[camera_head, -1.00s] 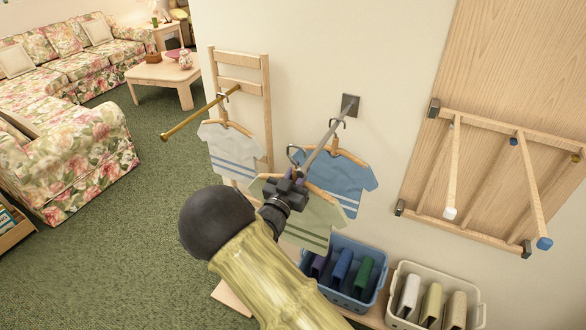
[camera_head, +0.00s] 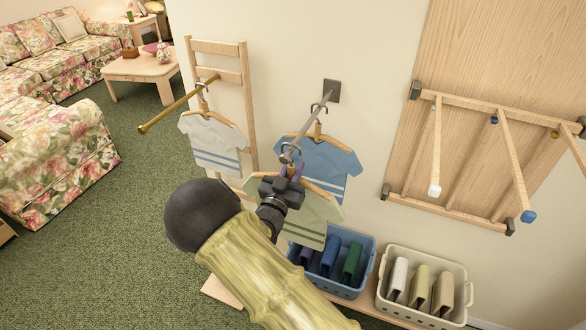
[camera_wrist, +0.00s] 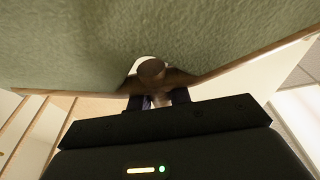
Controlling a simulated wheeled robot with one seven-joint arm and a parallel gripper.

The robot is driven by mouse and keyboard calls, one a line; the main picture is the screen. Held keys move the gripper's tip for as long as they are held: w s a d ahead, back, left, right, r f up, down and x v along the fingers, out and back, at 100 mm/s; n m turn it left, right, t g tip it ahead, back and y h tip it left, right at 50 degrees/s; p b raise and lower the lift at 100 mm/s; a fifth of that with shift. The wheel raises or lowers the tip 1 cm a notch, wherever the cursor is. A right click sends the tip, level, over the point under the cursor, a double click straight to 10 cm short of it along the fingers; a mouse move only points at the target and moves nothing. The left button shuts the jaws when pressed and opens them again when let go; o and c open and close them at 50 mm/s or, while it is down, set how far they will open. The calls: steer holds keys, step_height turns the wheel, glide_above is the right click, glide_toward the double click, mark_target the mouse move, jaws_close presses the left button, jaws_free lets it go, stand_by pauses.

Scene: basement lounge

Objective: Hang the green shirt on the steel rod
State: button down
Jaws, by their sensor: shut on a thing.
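The green shirt (camera_head: 308,222) hangs on a wooden hanger. My gripper (camera_head: 292,176) is shut on the hanger's neck, just under the hook. The steel rod (camera_head: 310,128) sticks out from a dark wall plate. The hanger's metal hook (camera_head: 289,149) overlaps the rod's free end in the head view; I cannot tell whether it is around the rod or rests on it. A blue shirt (camera_head: 330,160) hangs on the same rod, nearer the wall. In the wrist view, green cloth (camera_wrist: 150,30) fills the top and the hanger's neck (camera_wrist: 152,72) is between my fingers.
A white shirt (camera_head: 212,140) hangs on a brass rod (camera_head: 175,108) to the left. A wooden rack with pegs (camera_head: 505,150) is on the right. Below stand a blue basket (camera_head: 342,290) and a cream basket (camera_head: 420,315). Open green carpet (camera_head: 110,250) lies to the left.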

steer(key=c, duration=1.2)
jaws_free()
steer(key=shift+f, duration=0.1)
steer(key=b+v, duration=0.5)
steer(key=v, duration=1.2)
steer(key=shift+s, duration=0.2)
